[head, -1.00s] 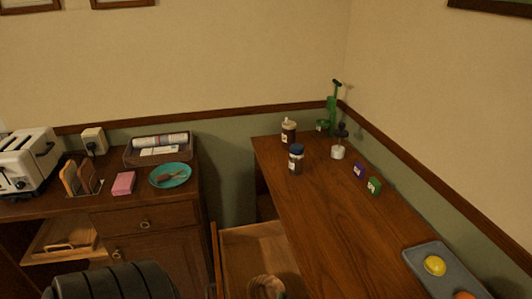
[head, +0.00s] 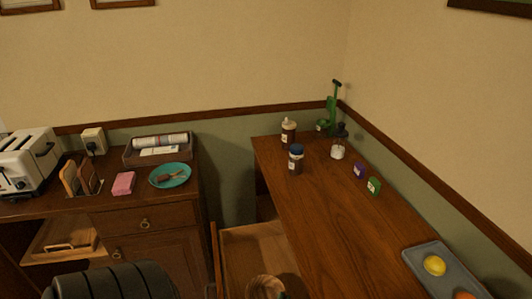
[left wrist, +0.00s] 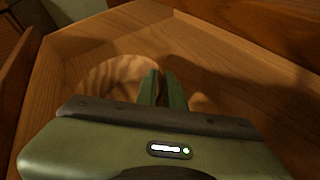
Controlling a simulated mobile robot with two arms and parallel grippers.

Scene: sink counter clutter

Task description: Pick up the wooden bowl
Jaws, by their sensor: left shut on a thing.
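The wooden bowl (head: 264,287) is at the bottom edge of the head view, inside an open wooden drawer (head: 250,246), and its lower part is cut off by the frame. In the left wrist view the round pale bowl (left wrist: 112,76) shows against the wood of the drawer. My left gripper (left wrist: 163,82) has its two green fingers close together at the bowl's right side, shut on its rim. The gripper body hides the near part of the bowl. My right gripper is not in view.
The drawer walls (left wrist: 52,75) stand close around the left gripper. A wooden counter (head: 325,222) beside the drawer holds bottles (head: 296,160), small boxes (head: 373,187) and a grey tray (head: 427,254) with a yellow fruit. A teal plate (head: 159,181) and toaster (head: 27,160) stand left.

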